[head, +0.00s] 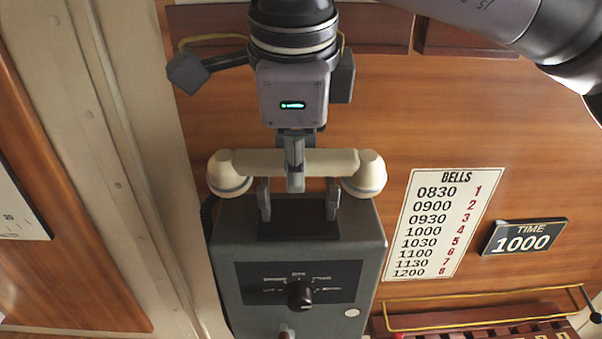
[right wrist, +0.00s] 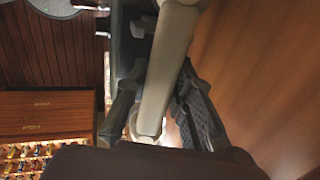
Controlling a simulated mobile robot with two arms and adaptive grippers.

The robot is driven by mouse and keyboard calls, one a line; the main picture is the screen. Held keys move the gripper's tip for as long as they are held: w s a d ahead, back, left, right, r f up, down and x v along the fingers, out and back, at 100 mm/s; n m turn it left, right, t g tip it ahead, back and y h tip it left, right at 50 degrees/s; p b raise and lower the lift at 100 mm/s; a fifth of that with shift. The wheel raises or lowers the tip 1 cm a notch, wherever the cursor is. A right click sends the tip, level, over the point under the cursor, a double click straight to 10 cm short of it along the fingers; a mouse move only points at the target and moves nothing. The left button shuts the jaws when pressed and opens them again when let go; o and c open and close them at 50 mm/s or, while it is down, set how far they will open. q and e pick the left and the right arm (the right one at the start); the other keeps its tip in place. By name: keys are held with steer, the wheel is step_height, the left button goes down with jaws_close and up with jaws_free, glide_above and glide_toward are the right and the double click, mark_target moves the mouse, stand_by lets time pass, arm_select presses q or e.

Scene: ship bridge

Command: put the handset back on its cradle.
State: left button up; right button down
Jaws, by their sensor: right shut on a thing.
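The cream handset (head: 258,162) lies level across the top of the grey telephone box (head: 228,240) in the head view. The cradle (head: 332,200) is a pair of dark upright prongs on the box, directly under the handset. I cannot tell whether the handset rests fully on the prongs. My right gripper (head: 295,178) is shut on the middle of the handset from above. In the right wrist view the handset (right wrist: 165,75) runs between the two fingers (right wrist: 155,115). My left gripper is not in view.
A wooden wall (head: 400,120) stands behind the box, with a bells chart (head: 443,223) and a time sign (head: 524,237) to the right. A brass rail (head: 480,322) and a rack are at the lower right. A pale vertical post (head: 115,150) is on the left.

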steer(key=shift+x, duration=0.8)
steer(key=shift+d+f, duration=0.1)
steer(key=shift+f, duration=0.05)
steer(key=shift+s+d, duration=0.2)
steer(key=shift+d, duration=0.05)
steer(key=shift+w+a+f+b, duration=0.1)
steer(key=shift+a+f+b, duration=0.1)
steer(key=shift+a+b, duration=0.1)
steer(key=c, duration=1.6)
jaws_free()
steer(key=shift+w, duration=0.15)
steer(key=shift+c, duration=0.2)
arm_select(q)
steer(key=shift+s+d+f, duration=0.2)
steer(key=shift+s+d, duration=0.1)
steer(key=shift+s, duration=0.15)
arm_select(e)
steer(key=shift+o, duration=1.2)
steer(key=shift+d+r, duration=0.1)
steer(key=shift+d, duration=0.05)
